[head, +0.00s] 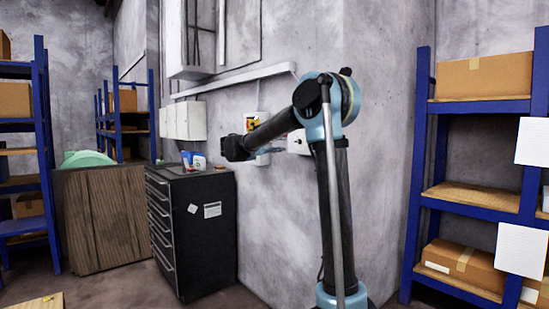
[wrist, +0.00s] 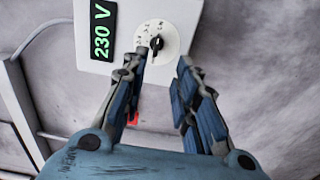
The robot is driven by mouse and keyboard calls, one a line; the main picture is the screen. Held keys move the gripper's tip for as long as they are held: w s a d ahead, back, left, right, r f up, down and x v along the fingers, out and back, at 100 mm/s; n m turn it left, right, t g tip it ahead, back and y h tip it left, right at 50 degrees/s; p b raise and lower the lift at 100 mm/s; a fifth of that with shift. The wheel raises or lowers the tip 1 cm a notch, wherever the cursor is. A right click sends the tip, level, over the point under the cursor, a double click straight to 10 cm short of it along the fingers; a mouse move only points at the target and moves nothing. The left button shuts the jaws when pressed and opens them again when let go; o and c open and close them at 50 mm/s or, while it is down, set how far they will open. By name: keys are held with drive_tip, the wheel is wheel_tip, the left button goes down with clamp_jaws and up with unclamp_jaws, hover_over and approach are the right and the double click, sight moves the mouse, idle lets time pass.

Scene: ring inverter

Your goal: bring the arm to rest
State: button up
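My gripper (wrist: 162,62) is open and empty in the wrist view, its two blue-grey fingers spread apart. Beyond the fingertips is a white inverter box (wrist: 190,20) on the wall, with a green "230 V" display (wrist: 103,30). Its round white dial (wrist: 165,32) with a black knob (wrist: 156,43) lies just past the left fingertip. I cannot tell whether that finger touches the box. A small red part (wrist: 133,118) shows partly behind the left finger. In the head view the box (head: 299,143) is partly hidden by my arm, and the gripper's fingers are hard to make out.
A black drawer cabinet (head: 207,230) stands by the wall below my forearm, with small items on top. A blue shelf with boxes (head: 480,192) is at the right. Another blue shelf (head: 42,150) and a wooden crate (head: 100,220) are at the left.

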drive_tip(key=s+d+f+m+g+y, duration=0.1)
drive_tip(key=s+d+f+g+y, duration=0.1)
drive_tip(key=s+d+f, duration=0.5)
drive_tip(key=s+d+f+m+g+y, duration=0.1)
drive_tip(key=s+d+f+g+y, duration=0.2)
drive_tip(key=s, duration=0.6)
drive_tip(key=s+d+f+m+g+y, duration=0.1)
drive_tip(key=s+d+f, duration=0.5)
drive_tip(key=s+f, duration=0.1)
drive_tip(key=s+a+f+m+g+y, duration=0.1)
drive_tip(key=s+a+f+m+y, duration=0.1)
drive_tip(key=s+f, duration=1)
drive_tip(key=s+a+f+m+g+y, duration=0.1)
drive_tip(key=s+a+f+y, duration=0.4)
drive_tip(key=s+f, duration=0.6)
drive_tip(key=s+y, duration=0.1)
drive_tip(key=s, duration=0.2)
drive_tip(key=shift+s+f+m+y, duration=0.2)
drive_tip(key=shift+f+m+y, duration=0.1)
drive_tip(key=shift+f+m, duration=0.1)
drive_tip(key=shift+w+a+f, duration=0.1)
drive_tip(key=shift+w+f, duration=0.1)
drive_tip(key=shift+w, duration=0.25)
